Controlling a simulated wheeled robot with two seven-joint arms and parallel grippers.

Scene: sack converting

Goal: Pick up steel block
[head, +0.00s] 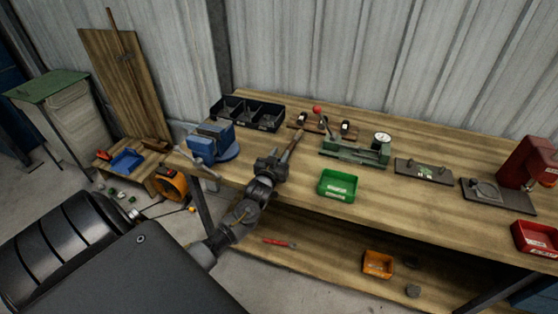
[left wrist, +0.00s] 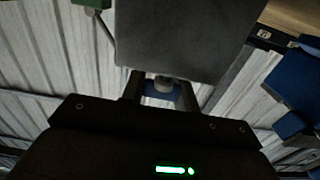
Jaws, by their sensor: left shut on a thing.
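My left gripper (head: 272,167) is over the left part of the bench, between the blue vise and the green tray. It is shut on the steel block (left wrist: 185,38). In the left wrist view the block is a broad, flat grey face just beyond the fingers (left wrist: 160,90). In the head view it shows as a narrow grey-brown slab (head: 293,143) tilted up and right from the jaws. Whether it touches the bench top cannot be told. My right gripper is not in view.
A black bin (head: 262,119) stands behind, a green tray (head: 336,187) to the right. A green lever fixture (head: 355,151) is farther right. The lower shelf holds an orange tray (head: 378,265).

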